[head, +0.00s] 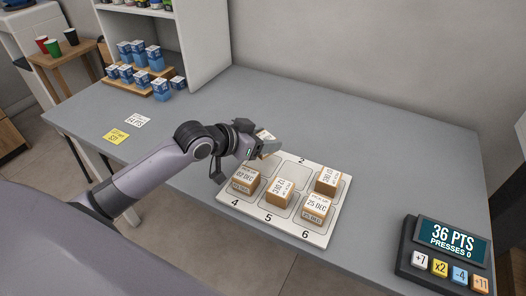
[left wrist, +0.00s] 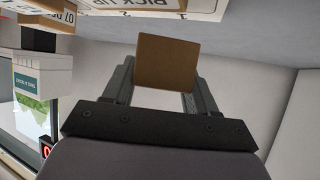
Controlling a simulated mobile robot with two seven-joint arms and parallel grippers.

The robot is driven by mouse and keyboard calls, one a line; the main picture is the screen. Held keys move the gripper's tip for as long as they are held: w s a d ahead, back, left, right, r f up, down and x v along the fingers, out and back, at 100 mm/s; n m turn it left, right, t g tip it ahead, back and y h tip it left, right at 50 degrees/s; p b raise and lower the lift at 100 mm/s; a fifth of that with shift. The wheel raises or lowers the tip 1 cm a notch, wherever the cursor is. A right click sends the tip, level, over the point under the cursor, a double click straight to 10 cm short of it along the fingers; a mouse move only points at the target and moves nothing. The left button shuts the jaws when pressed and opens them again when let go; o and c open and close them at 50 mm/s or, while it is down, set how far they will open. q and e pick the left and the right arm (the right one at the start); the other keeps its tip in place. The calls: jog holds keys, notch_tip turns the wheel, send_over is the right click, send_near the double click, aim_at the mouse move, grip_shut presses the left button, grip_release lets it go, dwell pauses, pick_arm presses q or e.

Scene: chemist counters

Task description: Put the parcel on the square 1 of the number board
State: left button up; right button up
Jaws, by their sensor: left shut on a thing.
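A small brown parcel with a white label (head: 265,135) is held between the fingers of my left gripper (head: 268,147). In the left wrist view the parcel's plain brown side (left wrist: 168,62) sits between the two fingers. The gripper is over the back left part of the white number board (head: 294,171), where square 1 is hidden behind it. I cannot tell whether the parcel touches the board. Square 2 is empty. Other parcels stand on square 4 (head: 243,181), square 5 (head: 279,192), square 6 (head: 315,208) and the back right square (head: 327,181). My right gripper is not in view.
A points display with buttons (head: 447,247) stands at the counter's right, reading 36 PTS and PRESSES 0. Yellow (head: 116,136) and white (head: 137,120) cards lie at left. Blue and white boxes (head: 160,90) stand by a shelf at the back left. The counter (head: 390,140) behind the board is clear.

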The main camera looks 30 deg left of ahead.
pick_arm(q)
jog(key=shift+f, duration=2.1)
jog(key=shift+f, duration=0.15)
jog(key=o, duration=1.1)
jog(key=shift+r, duration=0.2)
jog(key=v, duration=1.2)
jog(key=shift+s, duration=0.1)
jog(key=shift+f, duration=0.1)
